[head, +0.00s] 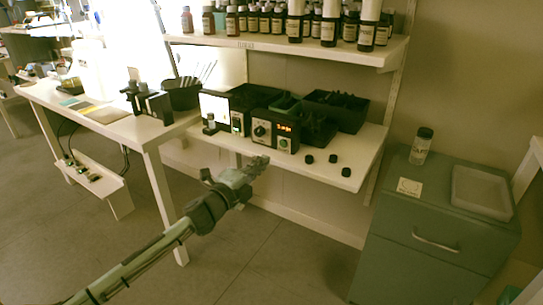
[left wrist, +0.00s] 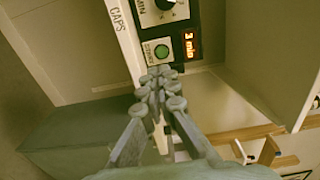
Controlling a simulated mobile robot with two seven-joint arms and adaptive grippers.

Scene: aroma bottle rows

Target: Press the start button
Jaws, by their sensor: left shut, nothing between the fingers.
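The start button is a round green button on the front panel of a dark control box (head: 262,132). In the left wrist view the start button (left wrist: 162,52) shows beside a lit red display reading "3 min" (left wrist: 191,46), with a dial (left wrist: 165,4) above. My left gripper (head: 264,162) is in front of the shelf edge, below the box in the head view. In the left wrist view its closed fingertips (left wrist: 160,76) are just below the button, and nothing is between them. I cannot tell whether they touch the panel. My right gripper is not in view.
Several black caps (head: 333,158) lie on the shelf (head: 360,143) right of the box. Black bins (head: 336,110) stand behind. Bottles (head: 329,24) line the upper shelf. A green drawer cabinet (head: 431,232) stands at right. The floor before the shelf is clear.

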